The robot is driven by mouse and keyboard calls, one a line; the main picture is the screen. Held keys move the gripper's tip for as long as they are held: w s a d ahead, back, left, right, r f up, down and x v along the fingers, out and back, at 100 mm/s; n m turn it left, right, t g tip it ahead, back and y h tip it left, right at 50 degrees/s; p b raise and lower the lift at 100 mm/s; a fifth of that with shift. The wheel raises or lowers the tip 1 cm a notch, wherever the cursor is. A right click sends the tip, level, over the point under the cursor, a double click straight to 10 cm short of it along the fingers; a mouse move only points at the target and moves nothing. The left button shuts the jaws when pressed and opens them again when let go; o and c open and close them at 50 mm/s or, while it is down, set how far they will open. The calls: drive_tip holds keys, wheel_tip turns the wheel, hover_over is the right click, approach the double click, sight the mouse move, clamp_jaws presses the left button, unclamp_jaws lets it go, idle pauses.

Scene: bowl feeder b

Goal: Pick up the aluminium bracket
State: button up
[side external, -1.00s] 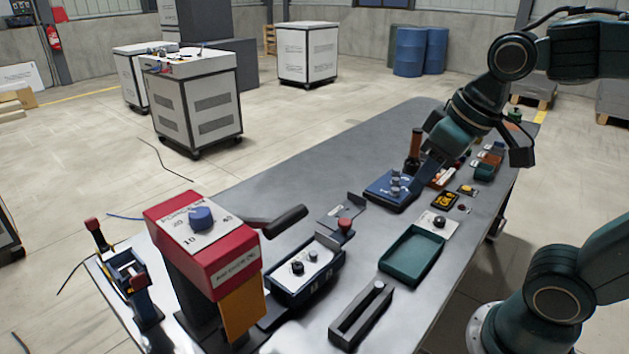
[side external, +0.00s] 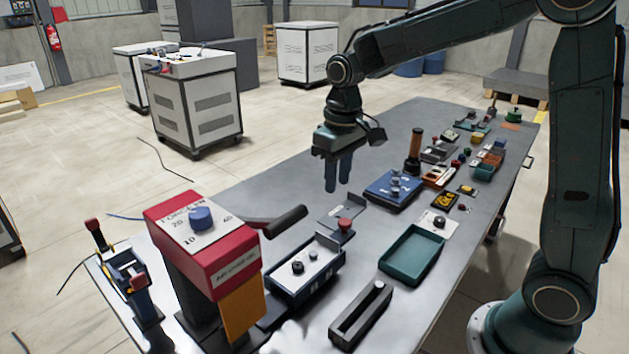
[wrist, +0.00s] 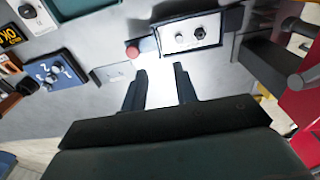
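The aluminium bracket (side external: 337,212), a flat grey plate with a raised lip at its far end, appears to lie on the table between the blue numbered block and the white-topped knob box.
A red button (side external: 344,224) is close beside the bracket. The knob box (side external: 303,269) stands nearer the camera, and the blue numbered block (side external: 390,190) is to the right. Bare table (side external: 285,187) lies left of the gripper.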

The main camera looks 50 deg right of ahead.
sight(306, 259)
drive_tip(key=w+f, duration=0.2)
drive_tip(key=shift+w+d+f+g, duration=0.1)
drive_tip(key=shift+w+f+g, duration=0.1)
drive_tip(key=shift+f+g, duration=0.15)
drive_tip(key=shift+f, duration=0.1)
drive_tip(key=shift+f, duration=4.2)
drive_tip(key=shift+d+f, duration=0.1)
drive_tip(key=shift+f, duration=2.45)
clamp_jaws()
